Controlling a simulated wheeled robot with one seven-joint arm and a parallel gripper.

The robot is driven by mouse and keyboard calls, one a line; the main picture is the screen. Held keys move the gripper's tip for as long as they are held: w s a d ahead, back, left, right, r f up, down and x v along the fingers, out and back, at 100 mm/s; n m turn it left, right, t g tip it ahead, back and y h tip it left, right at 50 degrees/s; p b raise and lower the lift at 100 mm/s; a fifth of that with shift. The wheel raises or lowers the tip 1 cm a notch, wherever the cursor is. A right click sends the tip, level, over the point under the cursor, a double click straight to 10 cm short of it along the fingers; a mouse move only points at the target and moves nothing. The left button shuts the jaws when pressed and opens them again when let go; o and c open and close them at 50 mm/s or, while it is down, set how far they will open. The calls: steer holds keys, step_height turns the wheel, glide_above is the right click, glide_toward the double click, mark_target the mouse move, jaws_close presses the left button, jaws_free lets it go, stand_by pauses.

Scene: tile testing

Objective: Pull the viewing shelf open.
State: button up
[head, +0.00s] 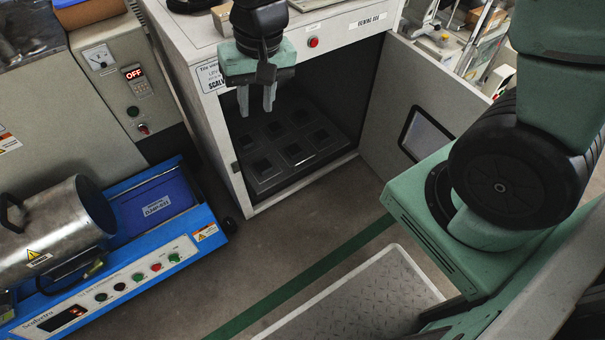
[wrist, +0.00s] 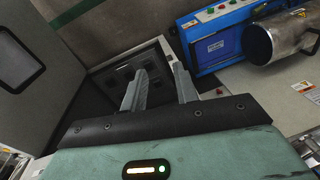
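The viewing shelf (head: 308,166) is a dark, flat tray with several square recesses. It lies low inside the pale cabinet (head: 170,28), whose door (head: 412,95) stands swung open to the right. The shelf also shows in the wrist view (wrist: 113,80), partly hidden behind a finger. My gripper (head: 256,108) is at the upper left of the cabinet opening in the head view, overlapping the far left of the shelf area. Its two grey fingers are apart with nothing between them, as the wrist view (wrist: 161,74) also shows. I cannot tell their exact height above the shelf.
A blue machine (head: 130,275) with a metal drum (head: 55,225) stands at the left. A grey control box (head: 110,95) reading OFF is behind it. A treaded metal plate (head: 355,300) lies at the front. Floor (head: 290,225) before the cabinet is clear.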

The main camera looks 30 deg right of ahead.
steer(key=w+d+f+m+b, duration=0.3)
steer(key=w+f+b, duration=0.3)
steer(key=f, duration=0.5)
steer(key=m+t+h+b, duration=0.1)
steer(key=m+h+b, duration=0.1)
steer(key=m+b, duration=1.2)
glide_above(302, 168)
steer(key=b, duration=0.1)
steer(key=shift+n, duration=0.3)
steer(key=shift+f, duration=23.05)
jaws_close()
